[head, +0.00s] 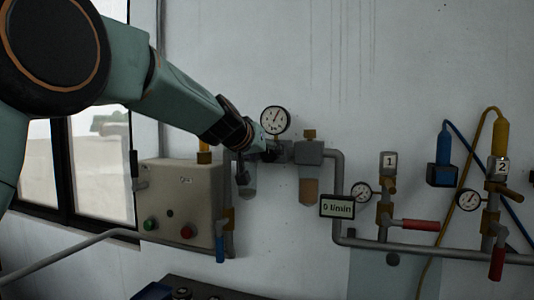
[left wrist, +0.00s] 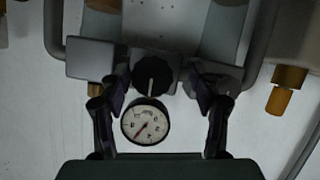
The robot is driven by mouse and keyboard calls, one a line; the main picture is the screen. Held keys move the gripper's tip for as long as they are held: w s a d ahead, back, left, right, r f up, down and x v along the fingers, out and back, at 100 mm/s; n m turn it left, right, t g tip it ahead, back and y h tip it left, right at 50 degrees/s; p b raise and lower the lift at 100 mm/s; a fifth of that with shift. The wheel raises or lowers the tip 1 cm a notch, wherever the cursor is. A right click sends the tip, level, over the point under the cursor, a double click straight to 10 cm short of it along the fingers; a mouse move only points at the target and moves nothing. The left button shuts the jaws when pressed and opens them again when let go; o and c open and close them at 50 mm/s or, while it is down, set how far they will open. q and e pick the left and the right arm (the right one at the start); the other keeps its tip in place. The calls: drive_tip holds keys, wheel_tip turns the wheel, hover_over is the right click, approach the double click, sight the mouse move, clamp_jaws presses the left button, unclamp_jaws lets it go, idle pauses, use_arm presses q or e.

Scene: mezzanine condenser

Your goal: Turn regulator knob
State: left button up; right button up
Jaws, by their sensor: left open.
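The regulator knob (left wrist: 152,75) is round and black with a pale line across its face, seen in the left wrist view. My left gripper (left wrist: 158,84) is open, with one finger on each side of the knob. I cannot tell whether the fingers touch it. In the head view my left gripper (head: 264,148) reaches the regulator from the left and hides the knob. A round white pressure gauge (head: 275,120) sits just above the regulator; the same gauge (left wrist: 145,121) shows between the fingers in the left wrist view. My right gripper is not in view.
A grey control box (head: 180,200) with green and red buttons hangs left of the regulator. A filter bowl (head: 309,187), a "0 l/min" display (head: 338,206) and grey pipe (head: 338,165) are right of it. Valves with red handles (head: 421,225) stand farther right. The wall above is clear.

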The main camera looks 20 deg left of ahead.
use_arm(q)
drive_tip(key=shift+w+d, duration=0.15)
drive_tip(key=shift+w, duration=0.1)
drive_tip(key=shift+d+r, duration=0.1)
drive_tip(key=shift+d, duration=0.45)
drive_tip(key=shift+w+a+f, duration=0.25)
drive_tip(key=shift+a, duration=0.2)
drive_tip(key=shift+c, duration=1.7)
drive_tip(key=shift+s+d+r, duration=0.15)
drive_tip(key=shift+d, duration=0.1)
drive_tip(key=c, duration=0.8)
